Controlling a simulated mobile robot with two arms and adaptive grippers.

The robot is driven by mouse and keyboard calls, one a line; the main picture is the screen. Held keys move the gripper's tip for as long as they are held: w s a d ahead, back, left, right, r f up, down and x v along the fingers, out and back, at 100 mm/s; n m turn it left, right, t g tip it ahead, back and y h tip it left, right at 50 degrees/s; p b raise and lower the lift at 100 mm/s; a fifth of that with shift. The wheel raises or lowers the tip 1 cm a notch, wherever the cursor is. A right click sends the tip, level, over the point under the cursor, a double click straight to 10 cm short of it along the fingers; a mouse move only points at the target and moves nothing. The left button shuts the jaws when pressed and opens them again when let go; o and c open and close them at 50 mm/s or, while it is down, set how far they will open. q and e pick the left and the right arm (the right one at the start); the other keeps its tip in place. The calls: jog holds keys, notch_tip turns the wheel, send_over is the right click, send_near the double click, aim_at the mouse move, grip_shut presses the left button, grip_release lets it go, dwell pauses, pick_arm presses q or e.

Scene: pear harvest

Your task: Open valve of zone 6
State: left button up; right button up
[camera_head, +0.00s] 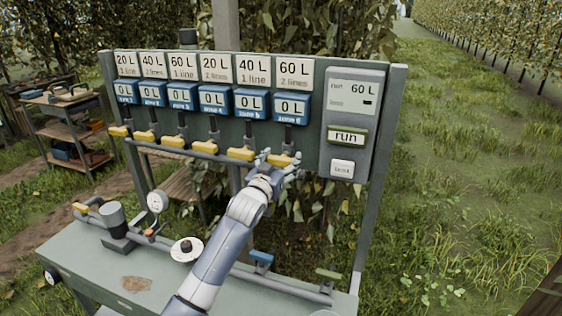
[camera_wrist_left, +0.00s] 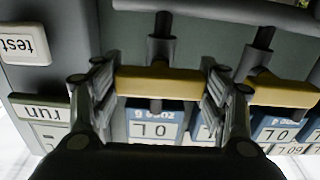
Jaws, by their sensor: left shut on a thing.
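The yellow valve handle of zone 6 (camera_head: 285,160) is at the right end of the row of valves, below the rightmost meter reading 0 L (camera_head: 291,107). My left gripper (camera_head: 277,158) is at this handle. In the left wrist view its fingers are on both ends of the yellow handle (camera_wrist_left: 158,84), shut on it. The handle lies crosswise to its vertical pipe (camera_wrist_left: 160,48). The zone 6 meter (camera_wrist_left: 152,128) shows upside down there, partly hidden by the gripper. My right gripper is not in view.
The neighbouring zone 5 yellow handle (camera_head: 241,154) is close on the left, also crosswise. A grey control box (camera_head: 352,122) with a run plate (camera_head: 347,136) stands to the right. A green bench (camera_head: 85,262) with a gauge (camera_head: 157,201) and pipes is below. Grass lies to the right.

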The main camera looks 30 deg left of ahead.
pick_arm(q)
jog(key=n+p, duration=0.1)
jog(key=n, duration=0.3)
jog(key=shift+r, duration=0.1)
jog(key=n+p, duration=0.2)
jog(key=n, duration=0.2)
jog(key=n+p, duration=0.2)
jog(key=n, duration=0.3)
jog(key=shift+a+n, duration=0.1)
jog(key=shift+n, duration=0.3)
jog(key=shift+n+p, duration=0.85)
jog(key=shift+n, duration=1.05)
jog(key=o, duration=1.1)
jog(key=shift+f, duration=0.2)
jog(key=shift+c, duration=0.2)
